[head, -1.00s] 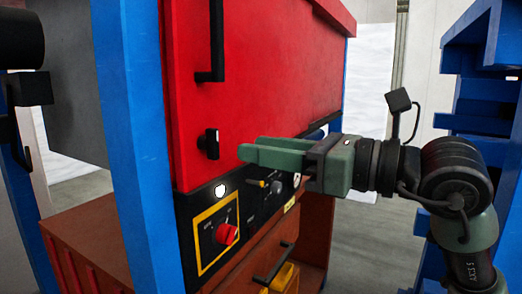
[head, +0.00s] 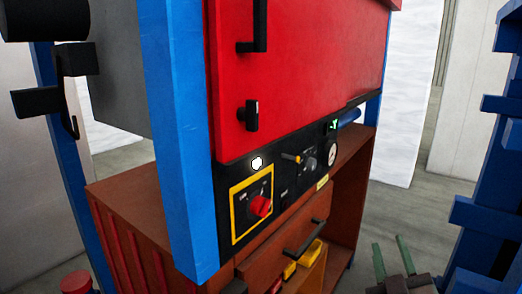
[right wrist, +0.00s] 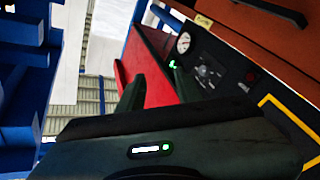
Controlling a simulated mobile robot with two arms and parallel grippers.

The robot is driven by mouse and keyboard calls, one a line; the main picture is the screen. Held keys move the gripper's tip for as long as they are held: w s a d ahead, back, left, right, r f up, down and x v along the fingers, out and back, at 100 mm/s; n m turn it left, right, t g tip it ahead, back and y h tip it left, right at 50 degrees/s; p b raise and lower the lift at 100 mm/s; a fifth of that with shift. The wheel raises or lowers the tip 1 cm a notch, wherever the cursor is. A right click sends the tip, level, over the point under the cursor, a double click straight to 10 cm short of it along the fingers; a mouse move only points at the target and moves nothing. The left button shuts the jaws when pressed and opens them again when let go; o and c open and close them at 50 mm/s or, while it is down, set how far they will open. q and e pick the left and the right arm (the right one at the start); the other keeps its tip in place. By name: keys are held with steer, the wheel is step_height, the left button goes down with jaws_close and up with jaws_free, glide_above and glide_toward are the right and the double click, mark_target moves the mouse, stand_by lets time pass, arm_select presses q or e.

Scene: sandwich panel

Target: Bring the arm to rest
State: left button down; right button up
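My right gripper (head: 390,243) is low at the right of the head view, in front of the grey floor and clear of the machine. Its two green fingers stand apart with nothing between them. In the right wrist view, the fingers (right wrist: 157,92) also show apart, with the red and black machine front beyond them. Dark parts of my left arm show at the upper left of the head view; the left gripper's fingers are outside the frame.
The machine has a red door (head: 310,70), a blue post (head: 180,140) and a black control panel (head: 290,178) with a red knob (head: 261,206) and a lit green indicator (head: 335,124). Blue shelving (head: 490,210) stands close at the right. Grey floor (head: 400,205) lies between.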

steer(key=s+f+m+g, duration=0.1)
steer(key=s+f+g, duration=0.15)
steer(key=f, duration=0.45)
steer(key=s+f+m+g, duration=0.1)
steer(key=s+f+g, duration=0.15)
steer(key=f, duration=0.45)
steer(key=s+a+f+g+y, duration=0.25)
steer(key=s+f+g, duration=0.35)
steer(key=s+f, duration=0.4)
steer(key=s+a+f+g+y, duration=0.1)
steer(key=s+a+f+g, duration=0.3)
steer(key=s+f, duration=0.55)
step_height(320, 180, down, 22)
steer(key=s+d+g, duration=0.1)
steer(key=s+g, duration=0.1)
steer(key=s+d+f+g, duration=0.1)
steer(key=s+d+f, duration=0.2)
steer(key=s+f, duration=1.4)
steer(key=shift+s+d+f, duration=0.2)
steer(key=shift+s+f, duration=0.05)
steer(key=shift+f, duration=0.55)
steer(key=shift+s, duration=0.1)
